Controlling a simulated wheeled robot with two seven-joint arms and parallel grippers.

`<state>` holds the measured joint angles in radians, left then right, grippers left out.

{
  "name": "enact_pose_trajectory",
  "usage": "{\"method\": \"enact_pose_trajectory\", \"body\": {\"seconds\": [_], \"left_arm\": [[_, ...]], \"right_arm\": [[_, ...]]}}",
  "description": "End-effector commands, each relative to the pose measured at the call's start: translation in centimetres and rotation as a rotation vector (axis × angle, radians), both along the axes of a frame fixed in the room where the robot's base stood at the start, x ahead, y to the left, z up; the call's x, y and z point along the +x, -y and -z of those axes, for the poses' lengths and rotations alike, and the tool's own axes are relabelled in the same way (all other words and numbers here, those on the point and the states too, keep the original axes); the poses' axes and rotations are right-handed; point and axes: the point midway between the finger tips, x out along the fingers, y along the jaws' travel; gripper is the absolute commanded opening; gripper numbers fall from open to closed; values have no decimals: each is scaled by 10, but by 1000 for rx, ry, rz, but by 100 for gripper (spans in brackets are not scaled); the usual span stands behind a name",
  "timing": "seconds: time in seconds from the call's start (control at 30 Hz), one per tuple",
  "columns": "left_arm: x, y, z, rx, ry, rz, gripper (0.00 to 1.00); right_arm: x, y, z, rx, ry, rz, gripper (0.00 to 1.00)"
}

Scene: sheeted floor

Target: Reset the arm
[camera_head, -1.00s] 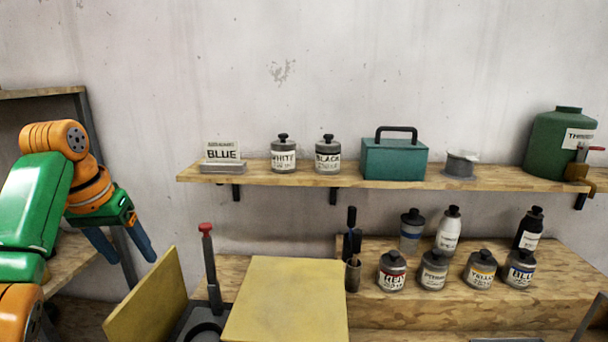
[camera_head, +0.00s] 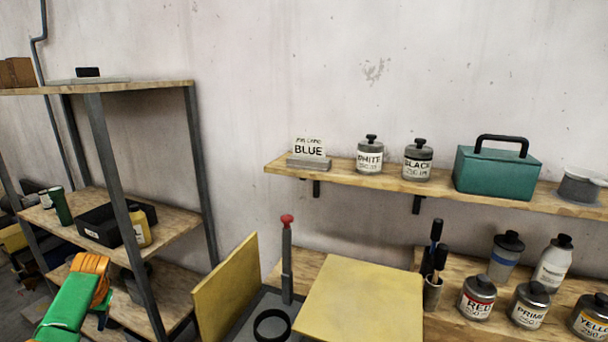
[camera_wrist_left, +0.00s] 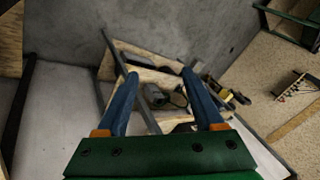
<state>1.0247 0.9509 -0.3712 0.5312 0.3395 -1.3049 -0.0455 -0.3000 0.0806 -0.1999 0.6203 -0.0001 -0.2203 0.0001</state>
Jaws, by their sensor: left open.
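My left arm (camera_head: 70,305), green and orange, shows at the lower left of the head view, low in front of the metal-framed shelf unit. Its gripper is mostly hidden or cut off at the bottom there. In the left wrist view my left gripper (camera_wrist_left: 159,78) has its two blue fingers spread wide apart with nothing between them. Shelf boards with small objects lie beyond the fingertips. My right arm and gripper are in neither view.
The shelf unit (camera_head: 185,150) holds a black bin (camera_head: 100,222) and a yellow bottle (camera_head: 139,228). A yellow-panelled stand with a red-topped lever (camera_head: 287,250) is right of the arm. The wall shelf (camera_head: 440,190) carries jars, a sign and a teal toolbox (camera_head: 497,171).

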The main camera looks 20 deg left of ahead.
Motion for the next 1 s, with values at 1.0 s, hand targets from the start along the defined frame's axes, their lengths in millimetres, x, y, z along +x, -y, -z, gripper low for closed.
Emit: {"method": "enact_pose_trajectory", "body": {"seconds": [1.0], "left_arm": [[-250,171,338,-106,-311,836,69]], "right_arm": [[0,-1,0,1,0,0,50]]}}
